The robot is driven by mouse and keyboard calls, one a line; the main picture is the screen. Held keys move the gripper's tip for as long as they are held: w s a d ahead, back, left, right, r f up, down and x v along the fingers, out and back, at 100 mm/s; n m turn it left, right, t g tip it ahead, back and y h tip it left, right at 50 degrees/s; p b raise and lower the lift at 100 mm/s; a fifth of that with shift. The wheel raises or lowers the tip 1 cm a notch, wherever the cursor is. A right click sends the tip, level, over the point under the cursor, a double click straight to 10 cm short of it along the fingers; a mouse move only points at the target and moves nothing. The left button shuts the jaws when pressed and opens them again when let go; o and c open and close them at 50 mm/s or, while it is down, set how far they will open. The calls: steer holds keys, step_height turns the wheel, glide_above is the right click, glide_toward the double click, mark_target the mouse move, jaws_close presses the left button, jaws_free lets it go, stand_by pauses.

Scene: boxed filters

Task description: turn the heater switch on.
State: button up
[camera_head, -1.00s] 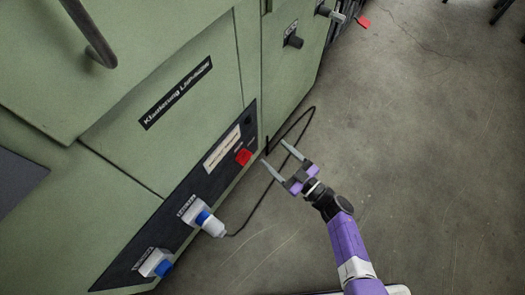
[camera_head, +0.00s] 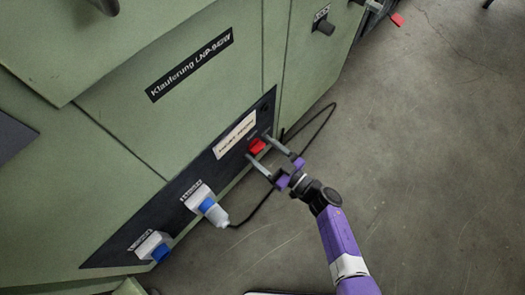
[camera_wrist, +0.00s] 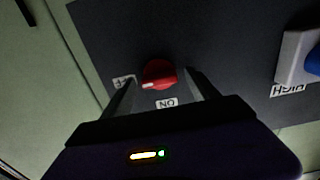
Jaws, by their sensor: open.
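The heater switch is a red rotary knob (camera_head: 257,146) on the dark panel (camera_head: 213,172) low on the green machine. It also shows in the wrist view (camera_wrist: 159,74), with a white mark on its lower left side. An upside-down "ON" label (camera_wrist: 166,103) is below the knob there, and another label (camera_wrist: 124,81), partly covered by a finger, is to its left. My gripper (camera_head: 259,148) is open, with one finger on each side of the knob. In the wrist view gaps show between the knob and both fingers; contact is not visible.
A plug with a white-and-blue body (camera_head: 211,209) sits in a panel socket left of the knob, its black cable looping on the floor. A second blue-capped socket (camera_head: 154,247) is further left. A dark handle (camera_head: 325,26) is on the machine.

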steer(key=c, duration=1.4)
steer(key=shift+o, duration=0.2)
